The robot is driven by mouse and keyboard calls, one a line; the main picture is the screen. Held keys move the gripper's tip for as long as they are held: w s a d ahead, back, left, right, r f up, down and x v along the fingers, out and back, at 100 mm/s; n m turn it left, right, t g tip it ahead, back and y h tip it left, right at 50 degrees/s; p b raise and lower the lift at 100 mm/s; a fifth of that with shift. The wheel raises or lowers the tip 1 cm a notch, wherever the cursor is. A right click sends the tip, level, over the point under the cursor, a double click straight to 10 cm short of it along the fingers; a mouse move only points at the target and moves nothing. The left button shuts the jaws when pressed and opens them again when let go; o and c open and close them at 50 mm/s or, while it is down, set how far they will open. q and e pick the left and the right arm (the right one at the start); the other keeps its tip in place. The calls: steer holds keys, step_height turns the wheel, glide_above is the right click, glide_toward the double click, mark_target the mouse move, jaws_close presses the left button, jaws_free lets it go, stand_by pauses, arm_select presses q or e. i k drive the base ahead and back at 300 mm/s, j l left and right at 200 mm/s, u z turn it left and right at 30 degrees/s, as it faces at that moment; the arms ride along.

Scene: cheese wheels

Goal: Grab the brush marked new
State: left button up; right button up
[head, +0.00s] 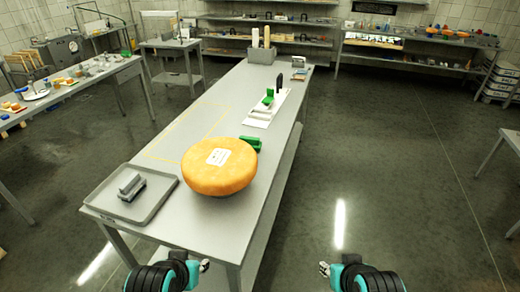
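No label reading "new" is legible, so I cannot tell which item is the brush so marked. A green brush-like block (250,143) lies on the long table just behind the orange cheese wheel (222,172). A grey handled item (131,187), possibly a brush, lies in the grey tray (158,198) at the near left corner. My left gripper (204,265) is low in front of the table's near end. My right gripper (324,269) is over the floor to the right of the table. Both seem empty; their finger opening is too small to judge.
The long grey table (215,115) carries a white board (262,120) with green and black items, and a grey bin (262,55) at its far end. A side table (75,85) stands left. Open floor (390,170) lies right of the long table.

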mark_target(255, 142)
steer(key=l, duration=0.7)
steer(key=i+l+u, duration=0.15)
steer(key=l, duration=0.55)
steer(key=i+l+u, duration=0.15)
steer(key=i+l, duration=0.8)
steer(key=i+u, duration=0.1)
steer(key=i, duration=1.05)
